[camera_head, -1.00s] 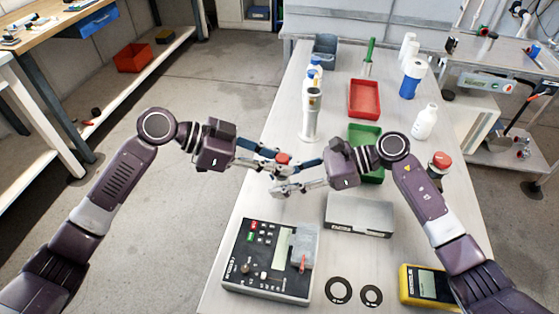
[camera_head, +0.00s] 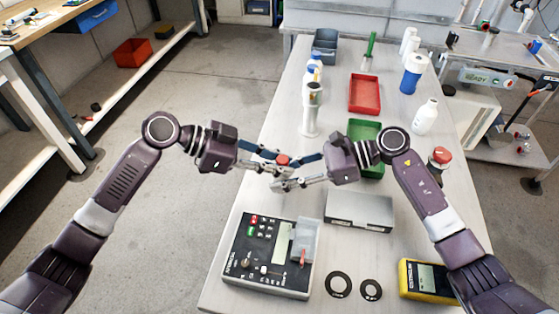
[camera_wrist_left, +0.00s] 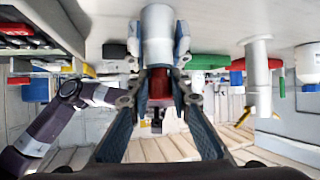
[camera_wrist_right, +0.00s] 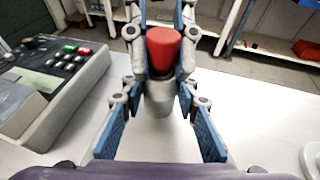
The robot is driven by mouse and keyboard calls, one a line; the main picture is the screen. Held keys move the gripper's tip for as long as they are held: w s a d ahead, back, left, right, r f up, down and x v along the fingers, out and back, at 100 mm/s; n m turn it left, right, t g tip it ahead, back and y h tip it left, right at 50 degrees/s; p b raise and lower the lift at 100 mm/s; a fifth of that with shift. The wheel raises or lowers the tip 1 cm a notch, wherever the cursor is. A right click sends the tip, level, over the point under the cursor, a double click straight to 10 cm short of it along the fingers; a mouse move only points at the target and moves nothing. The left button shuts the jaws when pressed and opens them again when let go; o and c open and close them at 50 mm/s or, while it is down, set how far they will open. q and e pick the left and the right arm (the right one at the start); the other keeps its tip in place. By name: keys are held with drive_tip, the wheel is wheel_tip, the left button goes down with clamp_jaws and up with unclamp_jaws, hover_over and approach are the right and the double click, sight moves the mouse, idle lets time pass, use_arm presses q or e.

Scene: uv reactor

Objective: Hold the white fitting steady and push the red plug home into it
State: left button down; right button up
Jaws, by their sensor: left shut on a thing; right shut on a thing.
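The red plug (camera_head: 283,159) is upright between the fingers of my left gripper (camera_head: 276,163), and it also shows in the left wrist view (camera_wrist_left: 160,88) and the right wrist view (camera_wrist_right: 163,48). My left gripper is shut on it. The white fitting (camera_wrist_right: 172,100) looks grey and cylindrical, directly under the plug and in line with it. My right gripper (camera_wrist_right: 162,82) is shut on the fitting. The fitting also shows in the left wrist view (camera_wrist_left: 157,35). Plug and fitting appear to meet; how deep the plug sits is hidden by the fingers.
Below the grippers on the bench are a control box (camera_head: 268,258) and a grey metal box (camera_head: 358,211). A white stand (camera_head: 311,112), a green tray (camera_head: 372,170) and a red tray (camera_head: 364,94) are farther back. Two black rings (camera_head: 339,285) lie at the front.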

use_arm(q)
drive_tip(key=c, duration=1.7)
unclamp_jaws()
drive_tip(key=shift+f, duration=0.3)
drive_tip(key=shift+a+r, duration=0.1)
drive_tip(key=shift+a, duration=0.05)
drive_tip(key=v, duration=1.1)
drive_tip(key=shift+a+r, duration=0.3)
drive_tip(key=shift+c, duration=0.2)
